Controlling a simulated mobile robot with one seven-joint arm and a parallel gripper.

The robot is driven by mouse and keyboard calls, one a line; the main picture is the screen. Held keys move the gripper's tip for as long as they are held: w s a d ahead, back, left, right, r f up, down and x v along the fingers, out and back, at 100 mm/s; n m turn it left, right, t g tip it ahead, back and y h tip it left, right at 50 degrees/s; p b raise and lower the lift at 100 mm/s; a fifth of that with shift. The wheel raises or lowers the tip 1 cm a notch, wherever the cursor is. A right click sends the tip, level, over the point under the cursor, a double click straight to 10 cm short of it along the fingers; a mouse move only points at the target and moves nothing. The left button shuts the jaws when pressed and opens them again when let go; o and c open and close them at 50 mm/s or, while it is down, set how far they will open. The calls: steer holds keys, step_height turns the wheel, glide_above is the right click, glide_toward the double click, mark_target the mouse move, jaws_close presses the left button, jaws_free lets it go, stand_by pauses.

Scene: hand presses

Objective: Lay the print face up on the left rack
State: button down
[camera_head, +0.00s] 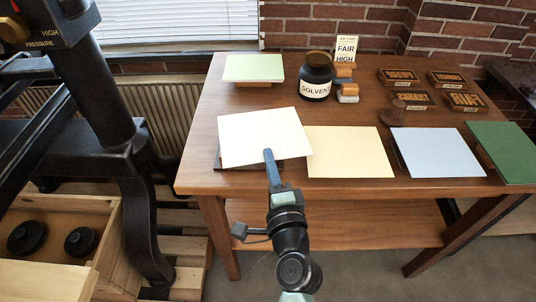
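A white sheet (258,130), the likely print, lies over the front left of the wooden table, turned slightly askew. Its upper face looks blank; its underside is hidden. A dark flat piece (217,163), possibly the left rack, shows just under its near edge, mostly covered. I cannot tell whether the sheet touches it. My gripper (269,157) reaches in from the front at the sheet's near edge. One blue finger lies over the paper and the other is hidden beneath; it looks shut on the sheet.
A cream sheet (349,153), a light blue sheet (438,152) and a green sheet (510,150) lie to the right. A pale green sheet (253,68), solvent jar (315,78), small sign (346,48) and several dark lettered blocks (402,96) stand behind. A black press (110,110) stands left.

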steer(key=shift+s+d+r+p, duration=0.2)
steer(key=shift+s+r, duration=0.15)
steer(key=shift+s, duration=0.4)
steer(key=shift+s+d+r+p, duration=0.2)
steer(key=shift+s+r, duration=0.1)
steer(key=shift+s, duration=0.45)
steer(key=shift+s+d+r+p, duration=0.1)
steer(key=shift+s+r+p, duration=0.2)
steer(key=shift+s, duration=0.45)
